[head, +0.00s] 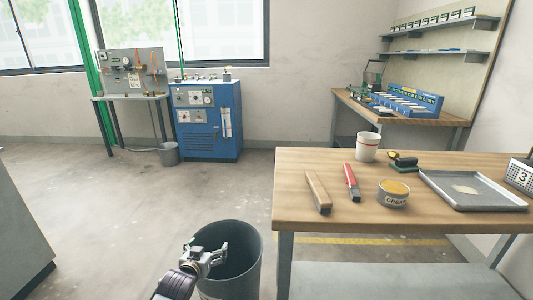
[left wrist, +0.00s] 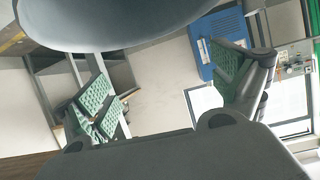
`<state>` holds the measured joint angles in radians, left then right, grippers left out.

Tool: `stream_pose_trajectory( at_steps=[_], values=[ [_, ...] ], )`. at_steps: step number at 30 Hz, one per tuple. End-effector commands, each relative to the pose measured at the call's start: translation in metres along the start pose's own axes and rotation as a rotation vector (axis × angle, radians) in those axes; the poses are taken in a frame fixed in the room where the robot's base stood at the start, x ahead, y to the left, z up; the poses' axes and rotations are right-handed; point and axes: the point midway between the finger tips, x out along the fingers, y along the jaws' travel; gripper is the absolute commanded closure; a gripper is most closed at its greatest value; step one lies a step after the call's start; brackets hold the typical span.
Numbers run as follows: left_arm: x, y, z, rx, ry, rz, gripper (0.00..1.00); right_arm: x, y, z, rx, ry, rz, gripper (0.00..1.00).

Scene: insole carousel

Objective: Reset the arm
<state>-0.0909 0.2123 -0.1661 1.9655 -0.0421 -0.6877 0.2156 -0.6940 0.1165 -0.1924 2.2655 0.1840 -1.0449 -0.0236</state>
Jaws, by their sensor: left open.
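My left gripper (head: 218,252) is at the bottom of the head view, in front of the mouth of a dark grey bin (head: 254,262). I cannot tell whether it touches the bin or how high above it it is. In the left wrist view my left gripper (left wrist: 165,84) shows two fingers with green ribbed pads spread wide apart, with nothing between them. A grey rounded shape crosses the top of that view; I cannot tell what it is. My right gripper is not in view.
A wooden table (head: 300,166) on the right holds a white cup (head: 367,147), wooden block (head: 318,191), red-handled tool (head: 351,182), tin (head: 393,195) and metal tray (head: 445,200). A blue cabinet (head: 212,143) stands behind. The floor left of the bin is clear.

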Motion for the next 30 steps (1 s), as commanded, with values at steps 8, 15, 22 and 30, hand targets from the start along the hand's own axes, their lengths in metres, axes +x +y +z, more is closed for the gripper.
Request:
stream_pose_trajectory(
  at_steps=[8, 15, 22, 30],
  values=[
    [-0.008, 0.005, 0.014, 0.08, -0.104, 0.018, 0.05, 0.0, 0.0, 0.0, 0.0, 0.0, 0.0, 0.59],
    [-0.03, 0.025, 0.003, 0.11, -0.15, 0.079, 0.05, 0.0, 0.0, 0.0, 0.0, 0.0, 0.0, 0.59],
    [-0.057, 0.049, 0.023, 0.099, -0.216, 0.145, 0.05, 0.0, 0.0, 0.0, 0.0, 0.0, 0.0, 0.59],
    [-0.091, 0.073, 0.066, 0.052, -0.302, 0.207, 0.05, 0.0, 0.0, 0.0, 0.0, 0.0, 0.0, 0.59]
  ],
)
